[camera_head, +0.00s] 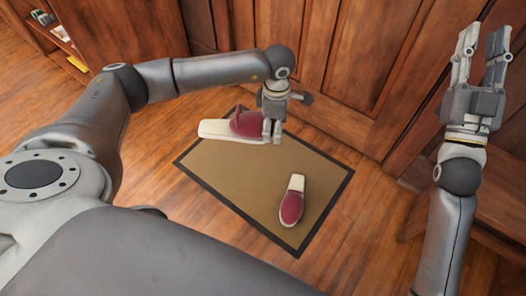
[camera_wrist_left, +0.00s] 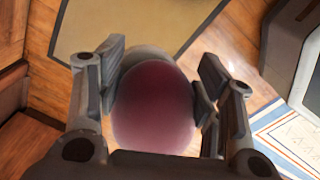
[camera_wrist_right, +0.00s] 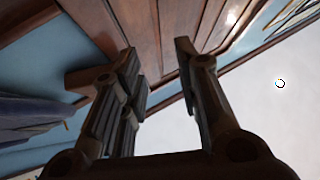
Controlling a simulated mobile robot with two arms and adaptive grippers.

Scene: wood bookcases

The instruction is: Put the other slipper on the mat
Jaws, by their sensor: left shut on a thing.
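One red and cream slipper (camera_head: 291,204) lies on the tan mat (camera_head: 235,170) with the dark border, near its front right part. My left gripper (camera_head: 272,132) is shut on the other red and cream slipper (camera_head: 222,129), above the far left part of the mat. In the left wrist view this slipper's rounded red part (camera_wrist_left: 153,108) sits between the fingers, and the mat (camera_wrist_left: 130,25) shows beyond it. My right gripper (camera_head: 484,50) is raised at the right, its fingers apart and empty, also in the right wrist view (camera_wrist_right: 160,75).
Wooden panelled doors (camera_head: 330,60) stand behind the mat. A wooden bench or seat (camera_head: 500,190) is at the right, partly behind my right arm. A shelf with small items (camera_head: 60,35) is at the far left. Bare wood floor surrounds the mat.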

